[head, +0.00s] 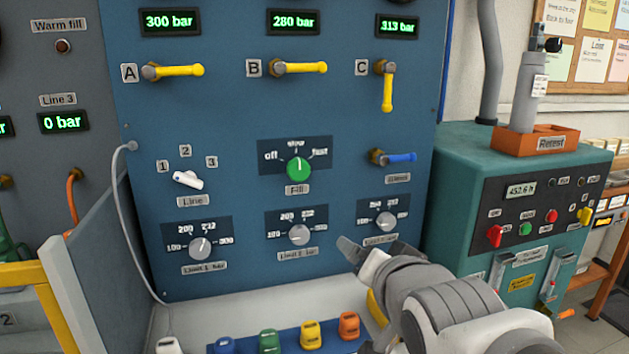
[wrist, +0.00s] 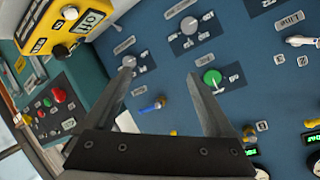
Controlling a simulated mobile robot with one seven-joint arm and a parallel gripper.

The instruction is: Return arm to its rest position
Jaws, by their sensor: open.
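My gripper (wrist: 163,95) is open and empty in the wrist view, its two fingers apart in front of the blue panel (wrist: 158,78). In the head view my gripper (head: 352,250) shows at the lower right of the blue panel (head: 230,110), just below and left of the right limit knob (head: 386,220). My arm reaches in from the lower right. The green Fill knob (head: 298,169) and the blue bleed lever (head: 399,158) are above the gripper. I cannot tell whether the fingers touch the panel.
Yellow valve levers A (head: 175,70), B (head: 300,68) and C (head: 387,88) sit high on the panel. A teal cabinet (head: 465,160) stands right. Coloured connectors stand on a ledge (head: 240,305) below. A side wall (head: 105,265) and yellow frame (head: 50,300) bound the left.

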